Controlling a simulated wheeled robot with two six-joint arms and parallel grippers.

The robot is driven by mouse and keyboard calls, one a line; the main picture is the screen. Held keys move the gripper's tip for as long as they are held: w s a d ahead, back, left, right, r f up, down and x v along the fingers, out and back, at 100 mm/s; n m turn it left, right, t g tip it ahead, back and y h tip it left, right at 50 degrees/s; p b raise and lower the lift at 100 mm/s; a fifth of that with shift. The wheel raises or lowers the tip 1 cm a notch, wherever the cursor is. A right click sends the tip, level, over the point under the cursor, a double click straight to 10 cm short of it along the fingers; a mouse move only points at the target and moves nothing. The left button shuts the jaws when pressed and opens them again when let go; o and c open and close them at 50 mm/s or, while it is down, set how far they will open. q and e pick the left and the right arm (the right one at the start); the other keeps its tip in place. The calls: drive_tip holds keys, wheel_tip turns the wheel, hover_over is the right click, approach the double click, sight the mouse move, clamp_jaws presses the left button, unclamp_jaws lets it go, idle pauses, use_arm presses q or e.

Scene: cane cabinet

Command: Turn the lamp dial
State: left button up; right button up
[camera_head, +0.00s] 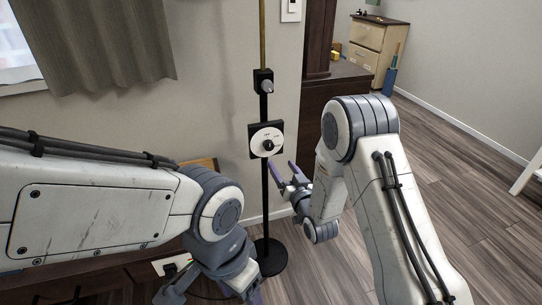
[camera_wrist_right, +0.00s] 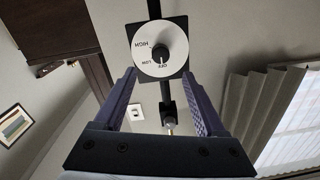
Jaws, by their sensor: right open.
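The lamp is a thin black pole (camera_head: 265,205) on a round black base (camera_head: 268,257). Its dial (camera_head: 267,141) is a white disc with a dark central knob on a black square plate. In the right wrist view the dial (camera_wrist_right: 160,49) appears upside down, with HIGH, LOW and OFF marked around it. My right gripper (camera_head: 282,166) is open and empty, just below and right of the dial. In the wrist view its two fingers (camera_wrist_right: 160,74) flank the dial's lower part, apparently short of it. My left gripper (camera_head: 248,287) is low at the bottom edge, partly cut off.
A small black bracket (camera_head: 263,82) with a grey knob sits higher on the pole. A dark wooden cabinet (camera_head: 335,90) stands right of the lamp, and a curtain (camera_head: 100,45) hangs left. Open wooden floor (camera_head: 460,190) lies to the right.

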sight(270, 148)
drive_tip(key=x, duration=1)
drive_tip(key=shift+c, duration=0.3)
clamp_jaws()
